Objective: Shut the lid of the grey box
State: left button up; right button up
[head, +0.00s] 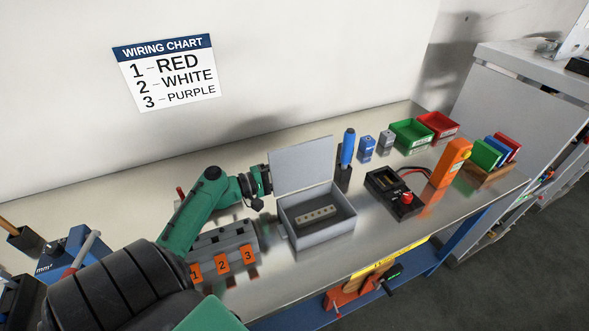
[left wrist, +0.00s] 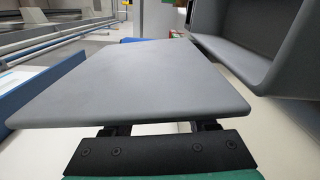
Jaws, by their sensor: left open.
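The grey box (head: 322,228) stands on the steel bench, and a small pale strip with holes (head: 318,215) lies inside it. Its lid (head: 303,165) is open and stands roughly upright at the box's back side. In the left wrist view the lid (left wrist: 150,80) fills the middle, with the box (left wrist: 255,40) at upper right. My left gripper (head: 266,184) is open at the left edge of the lid. In the left wrist view its fingers (left wrist: 162,129) are partly hidden by the lid, and I cannot tell whether they touch it. My right gripper is not in view.
A grey block with orange labels (head: 222,254) stands left of the box, below my left arm. A blue-handled tool in a holder (head: 346,165) is close to the lid's right. A black device with a red knob (head: 393,193) and an orange meter (head: 451,163) stand farther right.

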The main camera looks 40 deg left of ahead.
pick_arm(q)
jog(key=c, duration=0.9)
jog(key=shift+s+f, duration=0.1)
grip_shut()
